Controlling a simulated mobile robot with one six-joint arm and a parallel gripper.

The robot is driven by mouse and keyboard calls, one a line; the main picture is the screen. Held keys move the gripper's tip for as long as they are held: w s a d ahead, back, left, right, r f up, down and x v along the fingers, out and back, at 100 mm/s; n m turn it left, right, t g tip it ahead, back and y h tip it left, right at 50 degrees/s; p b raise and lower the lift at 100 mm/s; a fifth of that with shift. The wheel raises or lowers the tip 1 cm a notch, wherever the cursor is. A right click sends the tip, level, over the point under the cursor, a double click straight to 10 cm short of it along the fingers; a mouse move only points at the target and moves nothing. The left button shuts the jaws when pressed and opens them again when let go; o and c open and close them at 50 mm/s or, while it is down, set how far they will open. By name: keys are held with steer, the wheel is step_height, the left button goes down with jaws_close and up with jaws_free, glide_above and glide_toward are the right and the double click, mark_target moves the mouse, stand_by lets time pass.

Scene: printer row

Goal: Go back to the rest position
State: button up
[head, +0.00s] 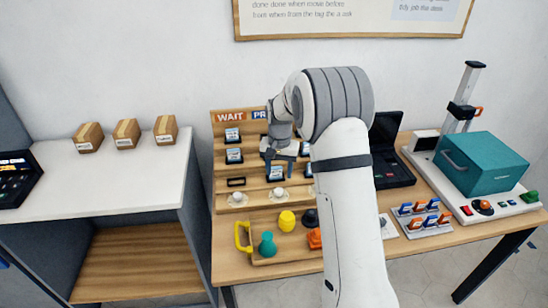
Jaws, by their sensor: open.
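My arm reaches up from the bottom of the head view and bends forward over the table. My gripper (279,160) points down in front of the wooden rack (219,178), which carries a "WAIT" sign (230,116). The jaws are open. A small dark-framed white and blue piece (276,174) sits just below the fingers; I cannot tell whether it touches them. Similar pieces stand on the rack's shelves at left, such as one in the top row (232,135) and one below it (234,156). My arm hides the right part of the rack.
The wooden table (450,252) holds a yellow-handled tray with a teal flask (267,245) and yellow piece (287,220), a black laptop-like case (391,170), and a teal box (481,163) on a white machine. Several cartons (126,133) stand on the white counter (100,182) at left.

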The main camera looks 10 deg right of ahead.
steer(key=s+d+r+n+t, duration=0.1)
steer(key=s+r+n, duration=0.1)
steer(key=s+r, duration=1.15)
steer(key=s+d+n+t, duration=0.1)
steer(key=s+n, duration=0.1)
steer(key=s, duration=1.8)
steer(key=shift+s+r+t+p, duration=0.2)
steer(key=shift+s+t+p, duration=0.1)
steer(key=shift+p, duration=0.1)
